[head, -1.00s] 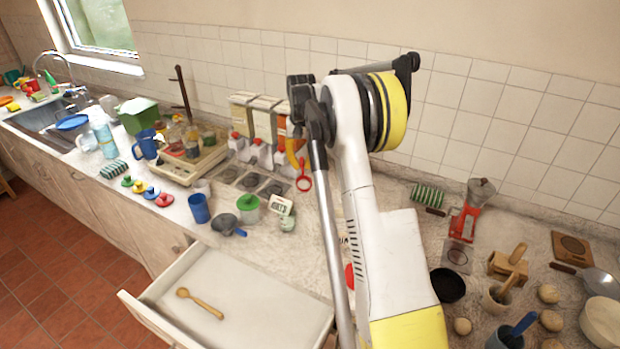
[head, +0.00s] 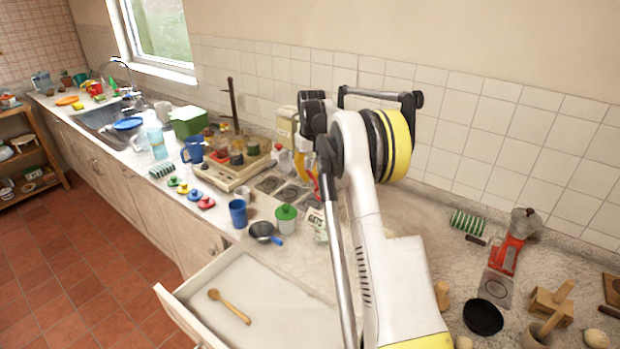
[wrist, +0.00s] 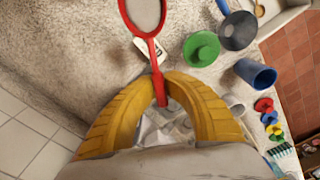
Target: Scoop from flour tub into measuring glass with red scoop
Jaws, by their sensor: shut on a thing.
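My gripper (wrist: 161,90) has its yellow fingers shut on the handle of the red scoop (wrist: 141,27). In the wrist view the scoop points away from the fingers, its round red-rimmed head with a grey middle over the pale counter. In the head view my own arm hides most of the gripper and scoop. I cannot make out the measuring glass with certainty.
A blue cup (head: 238,213), a dark pan with a blue handle (head: 263,232) and a small sign (head: 317,224) stand near the green-lidded tub. An open drawer (head: 262,292) holding a wooden spoon (head: 228,306) juts out below. A red grinder (head: 508,252) stands at right.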

